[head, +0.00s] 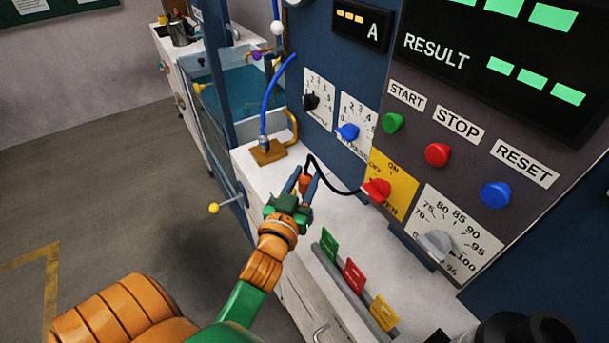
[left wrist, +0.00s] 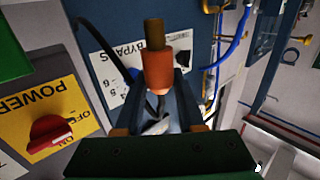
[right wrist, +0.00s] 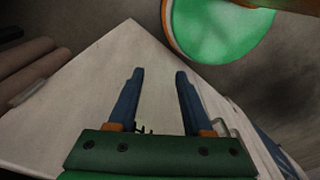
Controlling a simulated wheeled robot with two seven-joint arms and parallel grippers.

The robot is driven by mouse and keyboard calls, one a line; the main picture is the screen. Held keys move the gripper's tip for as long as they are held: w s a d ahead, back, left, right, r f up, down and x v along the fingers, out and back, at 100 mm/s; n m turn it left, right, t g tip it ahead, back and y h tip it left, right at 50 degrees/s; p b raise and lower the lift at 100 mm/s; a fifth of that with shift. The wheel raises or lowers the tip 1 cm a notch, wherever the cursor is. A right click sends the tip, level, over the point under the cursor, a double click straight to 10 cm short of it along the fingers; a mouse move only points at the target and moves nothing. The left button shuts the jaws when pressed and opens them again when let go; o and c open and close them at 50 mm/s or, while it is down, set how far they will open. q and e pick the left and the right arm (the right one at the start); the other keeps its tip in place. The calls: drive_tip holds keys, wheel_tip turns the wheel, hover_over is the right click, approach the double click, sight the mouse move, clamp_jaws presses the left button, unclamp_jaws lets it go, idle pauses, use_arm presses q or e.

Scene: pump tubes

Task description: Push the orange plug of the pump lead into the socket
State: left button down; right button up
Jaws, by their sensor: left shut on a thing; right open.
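The orange plug (head: 304,184) is held between the blue fingers of my left gripper (head: 305,176), above the white worktop in the head view. In the left wrist view, the plug (left wrist: 156,72) points up the picture with its brown tip clear of the fingers. The black lead (head: 333,184) arches from the plug to the panel near the red power switch. I cannot make out the socket in any view. My right gripper (right wrist: 159,88) is open and empty in the right wrist view, over a pale surface; it does not show in the head view.
The panel has a red power switch (head: 376,190), a blue knob (head: 348,131) and a grey dial (head: 435,244). A blue tube (head: 272,99) rises from a brass base (head: 268,152) behind the gripper. Coloured cards (head: 354,275) stand in a rack on the worktop.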

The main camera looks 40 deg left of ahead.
use_arm(q)
wheel_tip(320, 180, down, 5)
drive_tip(key=b, duration=0.3)
drive_tip(key=shift+a+r, duration=0.1)
drive_tip(key=shift+r, duration=0.1)
idle(0.4)
drive_tip(key=shift+r+p, duration=0.1)
drive_tip(key=shift+p, duration=0.4)
idle(0.5)
drive_tip(key=shift+s+f+b, duration=0.1)
drive_tip(key=shift+f+b, duration=1.45)
drive_tip(key=shift+f, duration=0.5)
drive_tip(key=shift+c, duration=2.2)
unclamp_jaws()
